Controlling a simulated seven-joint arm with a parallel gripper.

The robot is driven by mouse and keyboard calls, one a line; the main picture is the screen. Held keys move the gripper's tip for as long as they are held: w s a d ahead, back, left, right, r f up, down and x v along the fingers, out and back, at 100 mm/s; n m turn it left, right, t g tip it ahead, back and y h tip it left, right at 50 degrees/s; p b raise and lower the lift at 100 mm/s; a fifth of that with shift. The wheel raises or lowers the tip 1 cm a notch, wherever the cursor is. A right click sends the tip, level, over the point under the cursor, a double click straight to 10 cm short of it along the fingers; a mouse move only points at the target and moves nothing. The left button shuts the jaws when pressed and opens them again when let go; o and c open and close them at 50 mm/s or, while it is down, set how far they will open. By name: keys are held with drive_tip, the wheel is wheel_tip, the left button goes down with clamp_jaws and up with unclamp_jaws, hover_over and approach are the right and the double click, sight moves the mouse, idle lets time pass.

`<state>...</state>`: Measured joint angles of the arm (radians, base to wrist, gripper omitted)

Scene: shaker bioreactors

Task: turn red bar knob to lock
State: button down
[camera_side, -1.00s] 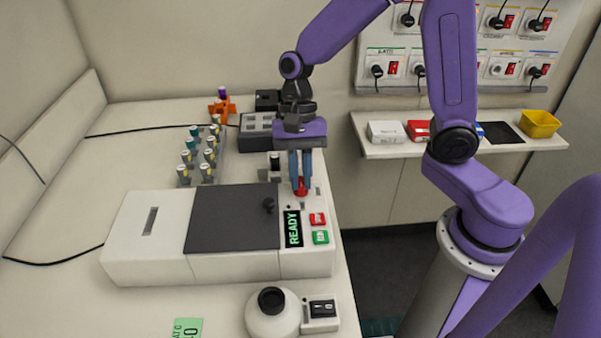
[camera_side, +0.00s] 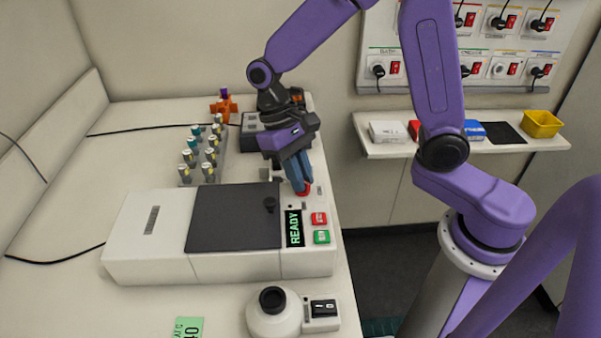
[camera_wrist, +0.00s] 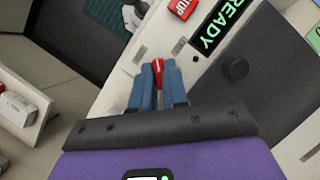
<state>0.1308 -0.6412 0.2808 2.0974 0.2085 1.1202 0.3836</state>
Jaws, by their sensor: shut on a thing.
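The red bar knob (camera_side: 304,190) sits on the top right of the white shaker machine (camera_side: 150,235), just behind the READY display (camera_side: 294,228). My gripper (camera_side: 301,186) reaches down onto the knob with its blue fingers and is shut on it; the fingers hide part of the knob. In the side view the hand is tilted, leaning to the left. In the wrist view the red knob (camera_wrist: 158,66) shows between the two blue fingertips (camera_wrist: 158,80), and the display (camera_wrist: 222,22) is to the upper right.
A red button (camera_side: 319,218) and a green button (camera_side: 321,236) are beside the display. The dark lid (camera_side: 235,218) with its black knob lies left of it. A rack of vials (camera_side: 204,155) stands behind, and a round white device (camera_side: 273,312) stands in front.

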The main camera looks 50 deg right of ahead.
drive_tip(key=n+h, duration=0.1)
drive_tip(key=n, duration=0.3)
drive_tip(key=shift+a+n+t+h, duration=0.2)
drive_tip(key=shift+n+t+h, duration=0.1)
drive_tip(key=shift+h, duration=0.1)
drive_tip(key=n+h, duration=0.1)
drive_tip(key=n, duration=0.3)
drive_tip(key=shift+t, duration=0.4)
drive_tip(key=shift+n, duration=0.3)
drive_tip(key=c, duration=1.1)
unclamp_jaws()
drive_tip(key=shift+c, duration=0.2)
drive_tip(key=v, duration=1.7)
drive_tip(key=shift+a+r, duration=0.2)
drive_tip(key=shift+a, duration=0.2)
drive_tip(key=shift+s, duration=0.1)
drive_tip(key=s+d+f+n+t+y, duration=0.1)
drive_tip(key=s+d+f, duration=0.5)
drive_tip(key=s, duration=0.4)
drive_tip(key=s+d+f+n+t+y, duration=0.2)
drive_tip(key=s+d+f, duration=0.4)
drive_tip(key=s, duration=0.4)
drive_tip(key=shift+s+d+f, duration=0.2)
drive_tip(key=shift+s+d, duration=0.2)
drive_tip(key=shift+d, duration=0.3)
